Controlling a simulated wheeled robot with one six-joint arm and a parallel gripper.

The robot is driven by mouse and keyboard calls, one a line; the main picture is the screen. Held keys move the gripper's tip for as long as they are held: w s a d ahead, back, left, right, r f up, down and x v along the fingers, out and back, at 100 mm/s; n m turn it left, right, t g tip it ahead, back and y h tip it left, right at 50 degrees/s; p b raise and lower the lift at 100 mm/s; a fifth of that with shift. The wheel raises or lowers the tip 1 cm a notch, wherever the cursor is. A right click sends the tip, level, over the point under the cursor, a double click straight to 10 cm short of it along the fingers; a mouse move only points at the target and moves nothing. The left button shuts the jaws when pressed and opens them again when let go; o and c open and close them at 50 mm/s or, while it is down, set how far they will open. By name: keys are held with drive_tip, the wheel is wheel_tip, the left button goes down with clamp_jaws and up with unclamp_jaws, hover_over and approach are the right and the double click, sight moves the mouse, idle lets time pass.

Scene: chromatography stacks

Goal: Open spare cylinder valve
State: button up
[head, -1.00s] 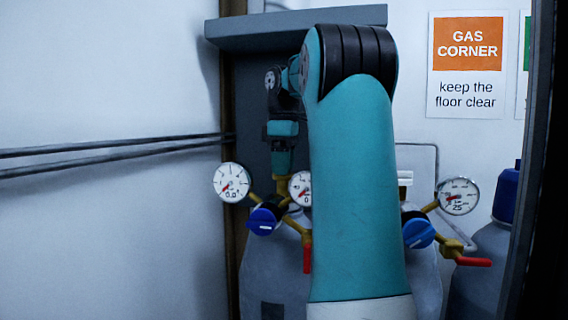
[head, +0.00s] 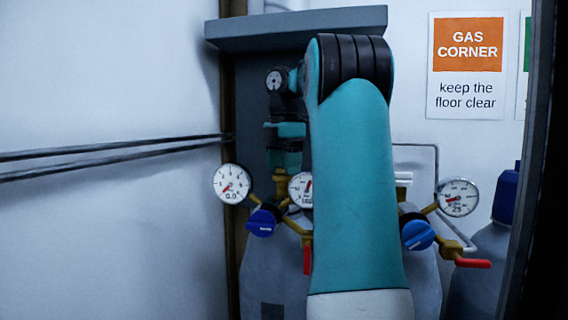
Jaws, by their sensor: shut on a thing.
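My gripper (head: 286,166) points down at the top of the left grey cylinder (head: 268,275), shut around its valve. The jaws hide the valve's handle. Below them shows the brass valve body (head: 281,187). The left cylinder has a blue regulator knob (head: 263,221), a left gauge (head: 232,183) reading 0.0, and a second gauge (head: 300,189) partly hidden by my arm, its needle pointing up. A red lever (head: 307,259) hangs straight down at its outlet.
My arm covers much of the right cylinder (head: 426,280), with its blue knob (head: 418,235), gauge (head: 457,197) and sideways red lever (head: 473,263). A blue-capped cylinder (head: 488,250) stands farther right. A shelf (head: 290,25) overhangs my wrist.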

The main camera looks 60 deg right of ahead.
drive_tip(key=n, duration=0.4)
drive_tip(key=shift+n+p, duration=0.35)
drive_tip(key=shift+n, duration=1.55)
drive_tip(key=o, duration=0.9)
wheel_tip(320, 180, up, 18)
drive_tip(key=p, duration=1.7)
drive_tip(key=shift+f, duration=0.25)
